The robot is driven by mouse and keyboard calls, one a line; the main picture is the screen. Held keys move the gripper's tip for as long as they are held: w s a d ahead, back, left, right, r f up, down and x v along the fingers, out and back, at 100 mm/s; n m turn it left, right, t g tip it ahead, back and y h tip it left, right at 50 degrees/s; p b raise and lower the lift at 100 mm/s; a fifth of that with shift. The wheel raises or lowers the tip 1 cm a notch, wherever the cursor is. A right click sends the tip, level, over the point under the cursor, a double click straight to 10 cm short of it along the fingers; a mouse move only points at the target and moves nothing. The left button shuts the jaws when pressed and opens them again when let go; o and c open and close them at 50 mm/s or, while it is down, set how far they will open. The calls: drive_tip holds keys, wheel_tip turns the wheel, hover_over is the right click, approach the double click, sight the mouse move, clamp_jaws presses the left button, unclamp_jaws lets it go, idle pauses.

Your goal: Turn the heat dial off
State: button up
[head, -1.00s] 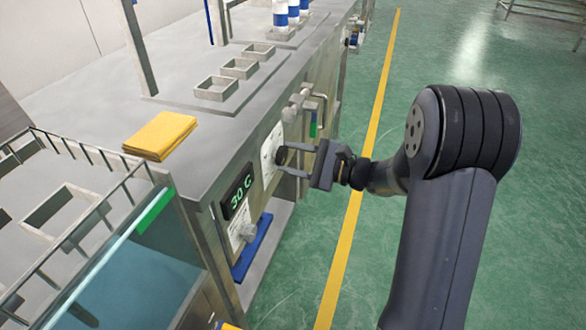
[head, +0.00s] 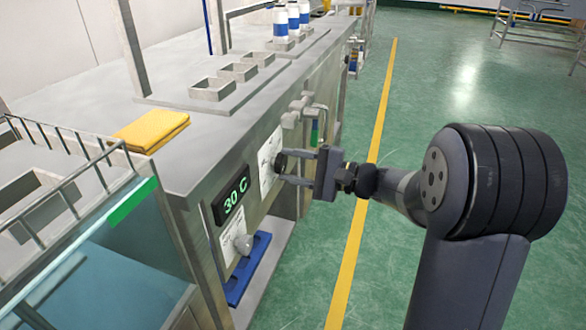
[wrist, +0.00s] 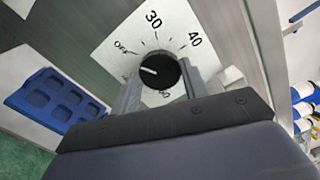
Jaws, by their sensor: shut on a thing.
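The heat dial is a round black knob (wrist: 158,70) on a white plate marked OFF, 30 and 40. Its white pointer line points left, a little below the direction of the OFF label. In the head view the dial (head: 279,163) sits on the front panel of the steel bench. My gripper (head: 295,166) reaches it from the right, with one finger on each side of the knob. In the wrist view my gripper (wrist: 162,88) is shut on the knob. The lower part of the dial plate is hidden by my gripper.
A blue tray (head: 247,268) lies below. A yellow cloth (head: 151,132) lies on the bench. A pipe fitting (head: 300,108) juts out beyond the dial. Green floor is clear at right.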

drive_tip(key=o, duration=1)
drive_tip(key=shift+c, duration=0.2)
drive_tip(key=p+v, duration=0.3)
drive_tip(key=v, duration=0.8)
drive_tip(key=shift+a, duration=0.1)
drive_tip(key=b+x, duration=0.3)
drive_tip(key=x, duration=0.8)
